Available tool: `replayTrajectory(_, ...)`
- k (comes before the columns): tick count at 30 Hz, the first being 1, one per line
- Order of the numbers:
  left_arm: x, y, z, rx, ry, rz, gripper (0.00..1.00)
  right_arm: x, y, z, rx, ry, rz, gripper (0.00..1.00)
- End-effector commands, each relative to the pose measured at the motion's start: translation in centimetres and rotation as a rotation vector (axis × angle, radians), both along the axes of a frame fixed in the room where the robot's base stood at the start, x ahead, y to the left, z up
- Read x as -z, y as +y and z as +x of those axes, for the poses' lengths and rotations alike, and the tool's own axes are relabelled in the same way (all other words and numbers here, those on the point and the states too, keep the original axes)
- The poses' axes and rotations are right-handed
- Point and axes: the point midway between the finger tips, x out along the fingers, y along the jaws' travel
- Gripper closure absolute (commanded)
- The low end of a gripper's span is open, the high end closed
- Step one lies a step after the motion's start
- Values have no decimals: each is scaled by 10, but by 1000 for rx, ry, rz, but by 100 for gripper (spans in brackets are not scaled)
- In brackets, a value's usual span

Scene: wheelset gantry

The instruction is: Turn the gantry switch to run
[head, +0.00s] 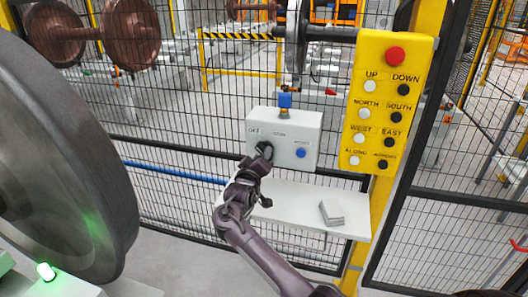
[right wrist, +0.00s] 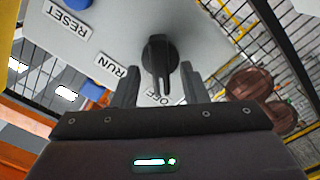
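The white switch box (head: 311,132) hangs on the mesh fence and carries a black rotary switch, seen in the right wrist view (right wrist: 160,57), with a long handle. The handle points at the OFF label (right wrist: 158,98); the RUN label (right wrist: 121,69) is beside it. My right gripper (head: 264,153) is at the box front and hides part of the switch in the head view. In the right wrist view its two fingers (right wrist: 159,72) are apart, one on each side of the handle, with gaps visible. Contact is not visible. My left gripper is not in view.
A yellow pendant panel (head: 376,148) hangs to the right. A white shelf (head: 290,205) is below. A large wheel (head: 75,160) fills the left.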

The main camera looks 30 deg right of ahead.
Motion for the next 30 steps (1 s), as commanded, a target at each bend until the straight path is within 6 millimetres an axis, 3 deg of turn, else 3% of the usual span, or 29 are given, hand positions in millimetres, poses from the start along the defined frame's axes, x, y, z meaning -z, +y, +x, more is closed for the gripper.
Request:
replayTrajectory(6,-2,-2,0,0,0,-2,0,0,-20,17,1,0,0,60)
replayTrajectory(17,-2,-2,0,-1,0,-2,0,1,-24,20,-1,-1,2,60)
replayTrajectory(24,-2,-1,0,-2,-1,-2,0,1,-24,20,-2,0,3,91)
replayTrajectory(30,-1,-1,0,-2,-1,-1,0,1,-23,20,-2,-9,10,92)
